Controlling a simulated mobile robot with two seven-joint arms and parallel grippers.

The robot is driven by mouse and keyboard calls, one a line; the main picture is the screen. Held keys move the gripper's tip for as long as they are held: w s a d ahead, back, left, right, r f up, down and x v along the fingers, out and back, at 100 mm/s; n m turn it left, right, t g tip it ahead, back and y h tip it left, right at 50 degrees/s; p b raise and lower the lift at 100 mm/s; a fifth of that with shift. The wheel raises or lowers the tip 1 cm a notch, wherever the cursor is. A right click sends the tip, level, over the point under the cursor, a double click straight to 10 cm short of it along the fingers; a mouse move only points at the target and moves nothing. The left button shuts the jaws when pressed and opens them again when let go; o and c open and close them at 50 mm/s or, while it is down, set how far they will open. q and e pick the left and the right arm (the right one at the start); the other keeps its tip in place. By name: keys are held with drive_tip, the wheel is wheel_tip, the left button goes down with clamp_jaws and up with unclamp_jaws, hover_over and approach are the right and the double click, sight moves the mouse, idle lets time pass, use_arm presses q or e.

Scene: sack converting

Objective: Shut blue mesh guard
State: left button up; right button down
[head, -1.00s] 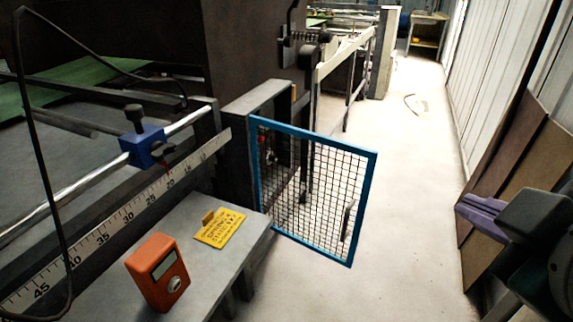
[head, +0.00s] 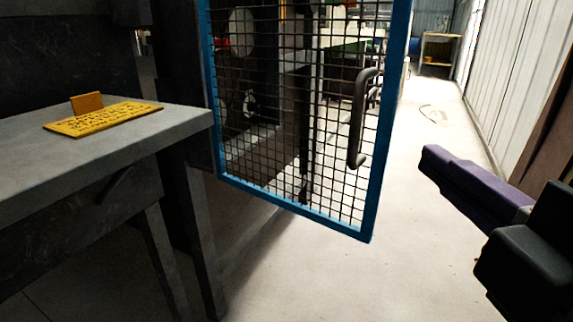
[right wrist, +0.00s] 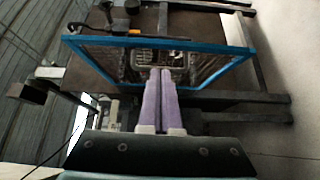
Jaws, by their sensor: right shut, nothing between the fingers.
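The blue mesh guard (head: 292,115) has a blue frame and dark wire mesh. It stands swung out from the machine into the aisle, open. A dark bar handle (head: 358,125) is near its right edge. In the right wrist view the guard's blue frame (right wrist: 205,46) spans the area ahead of the fingers. My right gripper (head: 430,160) has purple fingers and is to the right of the guard, apart from it in the head view. In the right wrist view its fingers (right wrist: 161,72) are together and empty, pointing at the guard. My left gripper is out of view.
A grey bench (head: 150,135) with a yellow label plate (head: 100,118) stands at the left. The pale aisle floor (head: 410,270) is clear below and right of the guard. A white ribbed wall (head: 520,80) runs along the right, with brown panels (head: 550,130) leaning there.

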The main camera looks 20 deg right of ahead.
drive_tip(key=f, duration=0.1)
drive_tip(key=p, duration=0.4)
approach(369, 124)
drive_tip(key=shift+n, duration=0.3)
drive_tip(key=x, duration=0.4)
drive_tip(key=shift+w+r, duration=0.1)
drive_tip(key=shift+w, duration=0.3)
drive_tip(key=shift+w+d, duration=0.2)
drive_tip(key=shift+w, duration=0.35)
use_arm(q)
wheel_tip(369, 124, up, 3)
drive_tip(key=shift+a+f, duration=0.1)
use_arm(e)
drive_tip(key=shift+d, duration=0.1)
